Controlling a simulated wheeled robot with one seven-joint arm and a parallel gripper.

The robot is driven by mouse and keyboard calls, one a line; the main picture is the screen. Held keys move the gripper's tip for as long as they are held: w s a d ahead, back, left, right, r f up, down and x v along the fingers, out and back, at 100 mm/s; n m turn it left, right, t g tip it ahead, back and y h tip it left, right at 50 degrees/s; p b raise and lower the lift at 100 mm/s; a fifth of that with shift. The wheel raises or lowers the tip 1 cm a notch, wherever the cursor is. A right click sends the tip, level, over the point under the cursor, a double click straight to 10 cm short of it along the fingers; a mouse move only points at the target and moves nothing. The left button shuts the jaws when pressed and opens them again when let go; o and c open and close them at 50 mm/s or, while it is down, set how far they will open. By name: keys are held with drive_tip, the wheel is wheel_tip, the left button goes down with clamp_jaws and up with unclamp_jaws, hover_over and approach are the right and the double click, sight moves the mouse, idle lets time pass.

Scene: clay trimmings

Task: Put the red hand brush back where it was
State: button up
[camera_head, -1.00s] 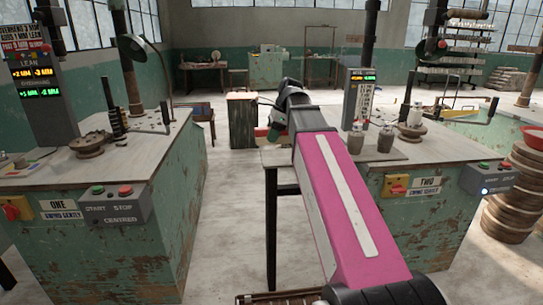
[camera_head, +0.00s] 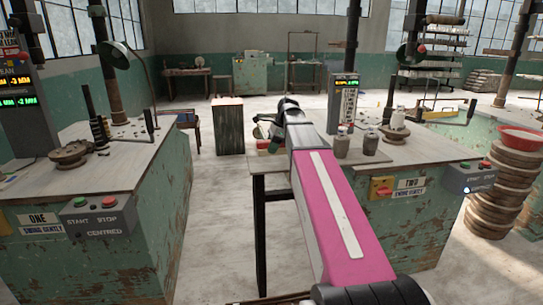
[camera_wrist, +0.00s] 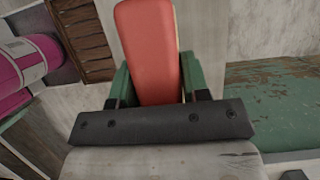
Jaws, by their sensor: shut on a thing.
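The red hand brush (camera_wrist: 147,45) shows in the wrist view as a long, rounded red piece between the green fingers of my gripper (camera_wrist: 152,85). My gripper is shut on it. The brush's lower part is hidden behind the dark bar of the gripper, and its bristles cannot be made out. In the head view my gripper (camera_head: 268,138) is at the far end of my pink arm, beside the left end of bench two (camera_head: 330,168). The brush is too small and too covered there to tell its pose.
Bench one (camera_head: 110,165), with a wheel head and rods, stands at left. Bench two carries lidded jars (camera_head: 342,143) and a display post (camera_head: 343,100). A dark stand (camera_head: 229,125) is beyond my gripper. Stacked discs (camera_head: 500,190) stand at right.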

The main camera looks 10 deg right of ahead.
drive_tip(key=shift+f, duration=1.8)
drive_tip(key=shift+f, duration=0.1)
drive_tip(key=o, duration=0.8)
drive_tip(key=shift+o, duration=0.2)
drive_tip(key=v, duration=1.2)
drive_tip(key=shift+s, duration=0.1)
